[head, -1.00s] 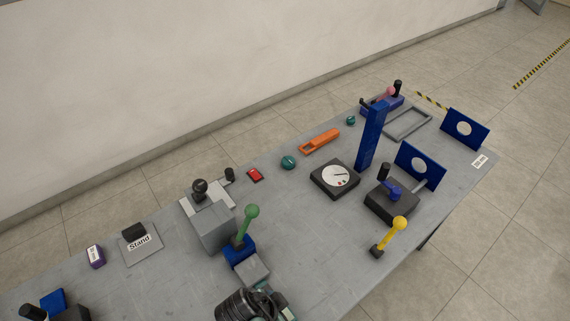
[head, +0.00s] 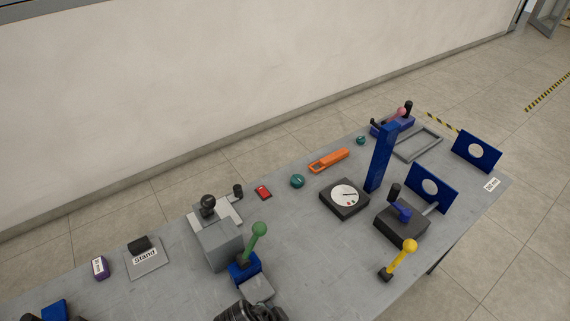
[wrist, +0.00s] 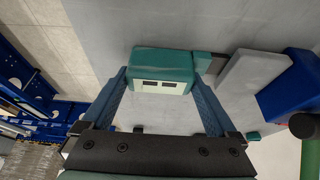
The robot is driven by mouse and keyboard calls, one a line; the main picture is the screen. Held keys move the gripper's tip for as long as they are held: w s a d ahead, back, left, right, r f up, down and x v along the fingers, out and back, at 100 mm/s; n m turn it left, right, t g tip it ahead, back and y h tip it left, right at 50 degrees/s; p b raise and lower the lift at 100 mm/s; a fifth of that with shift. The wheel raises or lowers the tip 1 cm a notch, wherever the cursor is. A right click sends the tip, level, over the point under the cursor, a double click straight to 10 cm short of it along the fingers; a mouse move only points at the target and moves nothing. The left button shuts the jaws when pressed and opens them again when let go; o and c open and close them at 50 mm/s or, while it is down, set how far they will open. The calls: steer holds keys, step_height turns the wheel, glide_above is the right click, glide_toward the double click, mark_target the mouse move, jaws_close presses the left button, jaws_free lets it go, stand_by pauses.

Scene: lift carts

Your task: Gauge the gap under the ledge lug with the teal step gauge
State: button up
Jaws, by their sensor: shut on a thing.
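The teal step gauge (wrist: 163,70), a block with a pale window on its face, is between the blue fingers of my gripper (wrist: 162,84) in the wrist view. The gripper is shut on it. A narrow darker piece (wrist: 212,67) lies at its right side, close to a light grey block (wrist: 250,90). I cannot tell whether they touch. That grey block also shows in the head view (head: 257,288), in front of a blue base with a green-knobbed lever. I cannot pick out the ledge lug or its gap surely. The head view shows only my dark wrist at the bottom edge.
The green lever (head: 256,240) stands close to my wrist, with a larger grey block (head: 219,246) behind it. A yellow lever (head: 401,258), a dial box (head: 344,198) and a blue post (head: 381,160) stand farther right. The table's middle is mostly clear.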

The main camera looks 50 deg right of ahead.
steer(key=shift+w+d, duration=0.1)
steer(key=shift+w, duration=0.3)
steer(key=shift+w+d+b, duration=0.1)
steer(key=shift+w+b, duration=0.2)
steer(key=shift+w, duration=0.05)
steer(key=shift+w, duration=0.35)
steer(key=shift+d, duration=0.1)
stand_by(0.9)
steer(key=shift+s+a+p, duration=0.3)
steer(key=shift+s+p, duration=0.4)
steer(key=shift+s, duration=0.6)
steer(key=shift+s+a+p, duration=0.35)
steer(key=shift+s+p, duration=0.3)
steer(key=shift+s, duration=0.6)
steer(key=shift+s+a+p, duration=0.3)
steer(key=shift+s+p, duration=0.4)
steer(key=shift+s, duration=0.6)
step_height(320, 180, up, 6)
steer(key=p, duration=0.5)
steer(key=shift+p, duration=0.4)
